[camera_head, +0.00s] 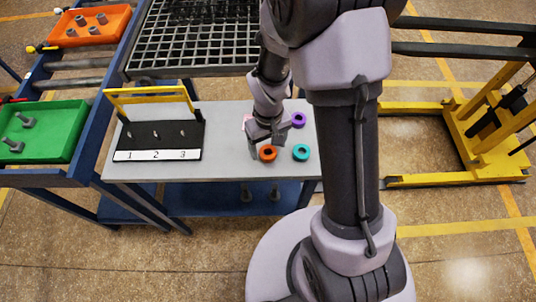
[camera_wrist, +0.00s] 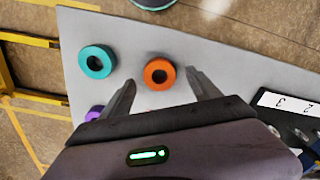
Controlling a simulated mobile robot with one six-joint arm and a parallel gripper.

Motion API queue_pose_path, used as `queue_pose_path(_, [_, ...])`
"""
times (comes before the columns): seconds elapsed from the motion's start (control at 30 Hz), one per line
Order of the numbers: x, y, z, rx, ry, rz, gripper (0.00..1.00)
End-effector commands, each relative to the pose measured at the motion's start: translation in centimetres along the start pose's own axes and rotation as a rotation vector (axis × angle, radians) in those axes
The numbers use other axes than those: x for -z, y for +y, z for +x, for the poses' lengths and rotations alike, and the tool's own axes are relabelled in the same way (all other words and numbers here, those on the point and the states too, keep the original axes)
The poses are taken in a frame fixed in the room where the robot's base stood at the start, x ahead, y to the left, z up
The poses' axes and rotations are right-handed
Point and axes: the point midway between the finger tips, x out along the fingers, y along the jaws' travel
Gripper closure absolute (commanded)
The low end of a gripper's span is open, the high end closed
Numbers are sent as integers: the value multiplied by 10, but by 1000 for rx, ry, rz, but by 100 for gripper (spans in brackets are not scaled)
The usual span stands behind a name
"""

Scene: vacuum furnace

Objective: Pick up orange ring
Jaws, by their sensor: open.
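The orange ring (camera_head: 267,153) lies flat on the light grey table top, near its front edge in the head view. In the wrist view the orange ring (camera_wrist: 159,74) sits between and slightly beyond the tips of my two fingers. My gripper (camera_head: 266,140) is just above and behind the ring. It also shows in the wrist view (camera_wrist: 160,82), with its fingers spread apart and nothing between them that it grips. I cannot tell the exact height of the fingertips over the table.
A teal ring (camera_head: 301,152) and a purple ring (camera_head: 298,119) lie close by. A black stand (camera_head: 160,139) with pegs numbered 1 to 3 and a yellow handle is at left. Green (camera_head: 40,132) and orange trays (camera_head: 90,26) are further left. A yellow lift (camera_head: 480,130) stands right.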

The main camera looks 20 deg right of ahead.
Motion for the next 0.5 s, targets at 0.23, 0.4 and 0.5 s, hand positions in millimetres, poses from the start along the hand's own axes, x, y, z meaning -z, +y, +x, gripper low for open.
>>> queue_pose_path(0.23, [0,0,21,1,0,0,29])
queue_pose_path(0.4, [0,0,21,1,0,0,52])
queue_pose_path(0.5, [0,0,21,1,0,0,72])
